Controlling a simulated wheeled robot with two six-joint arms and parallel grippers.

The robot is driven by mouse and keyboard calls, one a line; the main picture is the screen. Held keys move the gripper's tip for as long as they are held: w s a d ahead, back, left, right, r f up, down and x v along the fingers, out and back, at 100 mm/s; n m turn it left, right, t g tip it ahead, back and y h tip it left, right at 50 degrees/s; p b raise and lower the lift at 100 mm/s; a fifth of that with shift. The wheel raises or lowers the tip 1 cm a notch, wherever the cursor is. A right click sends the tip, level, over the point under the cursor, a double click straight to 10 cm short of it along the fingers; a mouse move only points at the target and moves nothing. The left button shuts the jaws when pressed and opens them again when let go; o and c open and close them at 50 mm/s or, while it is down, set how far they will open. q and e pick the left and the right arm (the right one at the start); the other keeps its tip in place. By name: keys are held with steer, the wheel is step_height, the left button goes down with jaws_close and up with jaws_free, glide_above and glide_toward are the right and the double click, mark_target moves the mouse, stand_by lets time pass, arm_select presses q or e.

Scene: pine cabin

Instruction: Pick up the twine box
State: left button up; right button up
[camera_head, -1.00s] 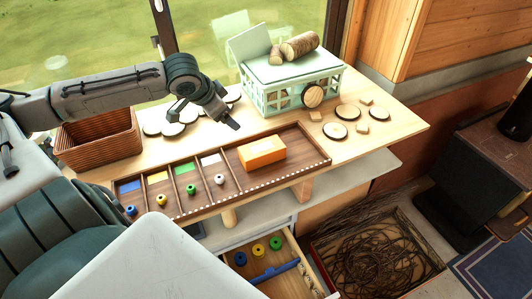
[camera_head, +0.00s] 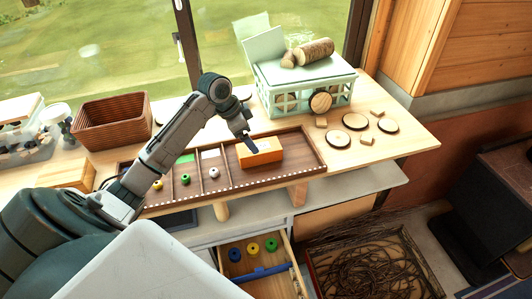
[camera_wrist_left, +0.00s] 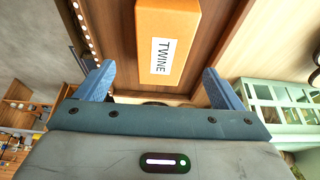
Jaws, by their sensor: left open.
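The twine box (camera_head: 268,153) is an orange box lying in the right compartment of the wooden divided tray (camera_head: 308,166) on the workbench. In the left wrist view the twine box (camera_wrist_left: 181,22) shows a white label reading TWINE. Nothing is between the fingers. My right gripper is not in view.
A pale green crate (camera_head: 288,101) with logs on top stands behind the tray. A brown basket (camera_head: 113,122) stands at the left. Wood slices (camera_head: 355,121) lie at the right. An open drawer (camera_head: 272,285) with spools is below the bench.

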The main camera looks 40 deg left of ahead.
mark_target(259, 147)
arm_select(q)
steer(key=x, duration=0.3)
steer(key=shift+w+a, duration=0.1)
steer(key=shift+f, duration=0.1)
steer(key=shift+w+d+f, duration=0.15)
steer(key=shift+d+f, duration=0.15)
steer(key=shift+d, duration=0.1)
steer(key=b+x, duration=0.2)
steer(key=x, duration=0.1)
steer(key=shift+w+a+f, duration=0.1)
steer(key=shift+a+f, duration=0.05)
steer(key=shift+f, duration=0.2)
steer(key=shift+w+f+b, duration=0.2)
steer(key=shift+f+b, duration=0.05)
steer(key=shift+b, duration=0.15)
steer(key=shift+r, duration=0.1)
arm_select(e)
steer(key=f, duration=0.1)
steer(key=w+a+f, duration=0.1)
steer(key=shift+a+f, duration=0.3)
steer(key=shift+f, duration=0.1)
arm_select(q)
steer(key=shift+s, duration=0.1)
steer(key=c, duration=1.2)
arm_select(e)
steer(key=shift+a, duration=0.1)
